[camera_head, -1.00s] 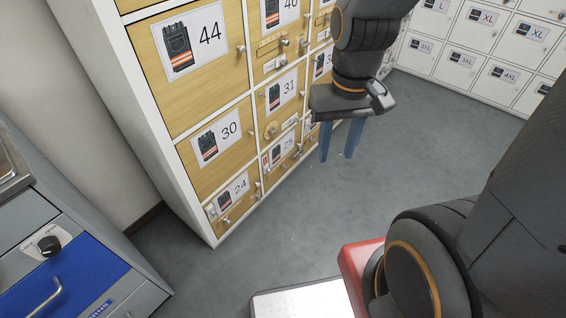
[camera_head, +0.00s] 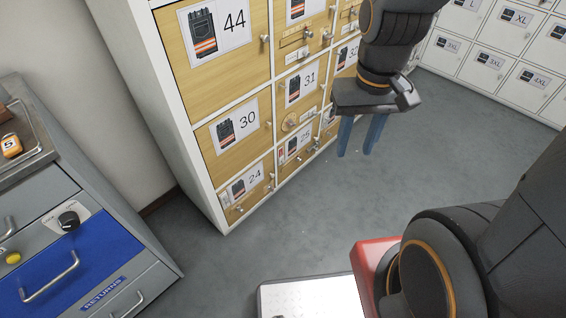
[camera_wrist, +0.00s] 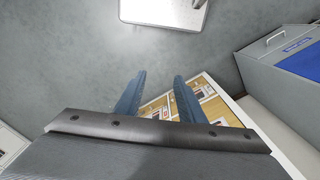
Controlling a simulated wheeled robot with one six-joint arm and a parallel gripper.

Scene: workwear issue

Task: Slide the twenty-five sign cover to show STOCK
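The twenty-five door (camera_head: 296,146) is in the bottom row of the wooden locker block in the head view, between 24 and a partly hidden door. It bears a trousers picture and the number 25. A small sign with a red part (camera_head: 282,156) sits at its left edge; its wording is too small to read. My gripper (camera_head: 360,152) hangs to the right of the door, pointing down, apart from it. Its two blue fingers are spread with nothing between them. The wrist view also shows the open fingers (camera_wrist: 158,98), with locker fronts (camera_wrist: 205,98) beyond them.
Door 24 (camera_head: 247,184) is left of 25 and door 31 (camera_head: 300,85) above it. A grey drawer cabinet with a blue returns drawer (camera_head: 75,262) stands at the left. White lockers (camera_head: 487,62) line the back right. Grey floor (camera_head: 440,150) lies open between.

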